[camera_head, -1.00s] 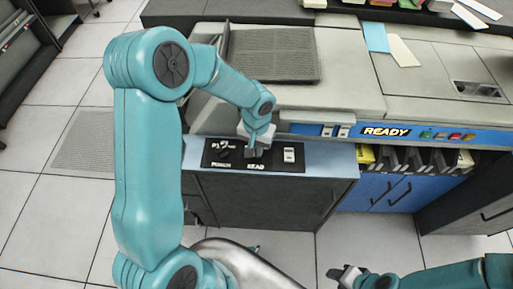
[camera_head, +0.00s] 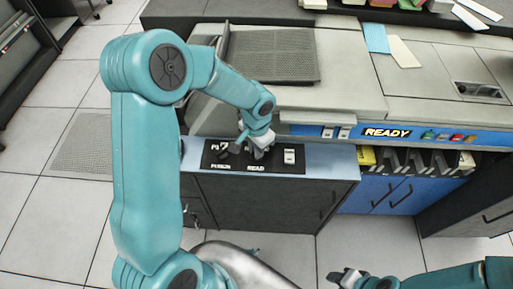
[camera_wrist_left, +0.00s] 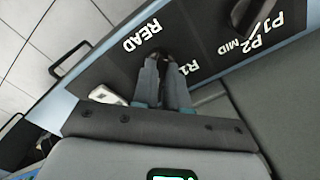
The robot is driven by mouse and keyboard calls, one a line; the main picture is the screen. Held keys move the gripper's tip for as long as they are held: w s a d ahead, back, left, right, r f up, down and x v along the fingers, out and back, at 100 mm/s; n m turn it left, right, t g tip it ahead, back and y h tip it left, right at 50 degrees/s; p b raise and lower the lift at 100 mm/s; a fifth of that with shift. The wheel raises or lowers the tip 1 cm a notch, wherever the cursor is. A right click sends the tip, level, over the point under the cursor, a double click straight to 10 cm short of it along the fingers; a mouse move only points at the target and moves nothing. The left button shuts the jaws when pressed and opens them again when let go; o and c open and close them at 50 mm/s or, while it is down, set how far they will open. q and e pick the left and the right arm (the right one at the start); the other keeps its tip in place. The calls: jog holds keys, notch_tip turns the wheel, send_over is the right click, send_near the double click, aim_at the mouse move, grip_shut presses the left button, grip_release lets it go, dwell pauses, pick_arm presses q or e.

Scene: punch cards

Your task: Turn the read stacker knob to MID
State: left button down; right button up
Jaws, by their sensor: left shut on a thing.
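The black control panel (camera_head: 273,168) lies on the machine's front ledge, with PUNCH and READ labels in white. My left gripper (camera_head: 258,152) is at the READ position and is shut on the read stacker knob. In the left wrist view the two fingers (camera_wrist_left: 162,62) close on the dark read knob (camera_wrist_left: 163,52), mostly hidden between them, beside the READ and R1 lettering. Its pointer direction cannot be told. The punch knob (camera_wrist_left: 245,14) stands apart, near the P1, P2 and MID marks. My right gripper (camera_head: 345,275) is low at the bottom, its jaws unclear.
A white switch (camera_head: 290,156) sits on the panel right of the read knob; it also shows in the left wrist view (camera_wrist_left: 107,95). A blue strip with a READY light (camera_head: 386,132) and black card stackers (camera_head: 415,158) are further right. Floor in front is clear.

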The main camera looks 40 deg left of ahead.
pick_arm(q)
jog(key=shift+r, duration=0.1)
jog(key=c, duration=1.2)
grip_release()
jog(key=shift+o, duration=0.2)
notch_tip(320, 180, up, 16)
jog(key=shift+r+p, duration=0.15)
jog(key=shift+p, duration=0.2)
jog(key=shift+s, duration=0.1)
